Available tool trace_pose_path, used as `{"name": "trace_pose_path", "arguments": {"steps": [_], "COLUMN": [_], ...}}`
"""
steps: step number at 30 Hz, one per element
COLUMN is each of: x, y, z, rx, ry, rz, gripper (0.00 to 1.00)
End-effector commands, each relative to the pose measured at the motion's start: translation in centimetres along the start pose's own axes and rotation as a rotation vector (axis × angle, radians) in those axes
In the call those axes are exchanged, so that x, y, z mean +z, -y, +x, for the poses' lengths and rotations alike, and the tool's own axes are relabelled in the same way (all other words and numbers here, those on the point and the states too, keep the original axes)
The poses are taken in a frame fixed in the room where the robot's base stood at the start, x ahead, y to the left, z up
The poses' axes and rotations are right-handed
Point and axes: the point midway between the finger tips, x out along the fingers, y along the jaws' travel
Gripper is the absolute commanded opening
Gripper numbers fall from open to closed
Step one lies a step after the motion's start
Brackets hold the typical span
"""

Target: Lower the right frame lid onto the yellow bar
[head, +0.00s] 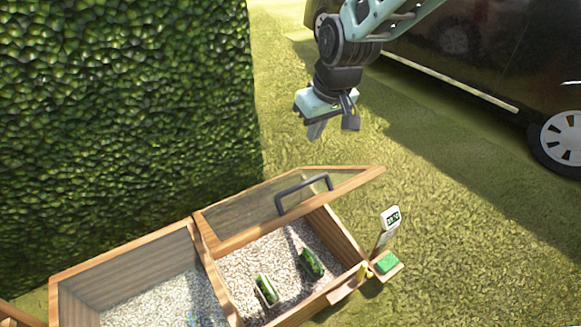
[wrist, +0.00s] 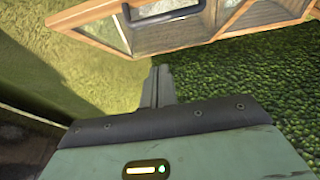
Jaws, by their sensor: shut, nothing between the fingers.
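The right frame lid (head: 348,184) is a wooden frame with a clear pane. It is tilted up over the right compartment, its near edge well above the box rim. A dark bar handle (head: 303,192) is on it; the handle also shows at the top of the wrist view (wrist: 165,16). The yellow bar (head: 366,271) is small and sits at the box's right front corner, below the lid and apart from it. My gripper (head: 317,129) is shut and empty, above and beyond the lid, not touching it. Its fingers show in the wrist view (wrist: 161,84).
The right compartment holds pale gravel (head: 245,258) and two green items (head: 267,290) (head: 311,263). The left compartment (head: 120,250) is at lower left. A small display (head: 391,217) and green pad (head: 387,262) stand at right. A hedge (head: 120,120) and dark car (head: 480,70) flank the grass.

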Motion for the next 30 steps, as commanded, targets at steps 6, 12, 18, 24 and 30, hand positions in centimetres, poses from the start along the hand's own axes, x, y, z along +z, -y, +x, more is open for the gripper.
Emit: {"name": "trace_pose_path", "arguments": {"steps": [6, 12, 18, 24, 30], "x": [0.1, 0.1, 0.7, 2.4, 2.9], "y": [0.0, 0.0, 0.0, 0.0, 0.0], "z": [2.9, 7.1, 10.5, 12.1, 12.5], "rx": [0.0, 0.0, -0.001, -0.001, -0.001], "ry": [0.003, 0.003, 0.003, 0.002, 0.0], "rz": [0.001, 0.001, 0.002, 0.002, 0.002], "gripper": [0.0, 0.0, 0.0, 0.0, 0.0]}}
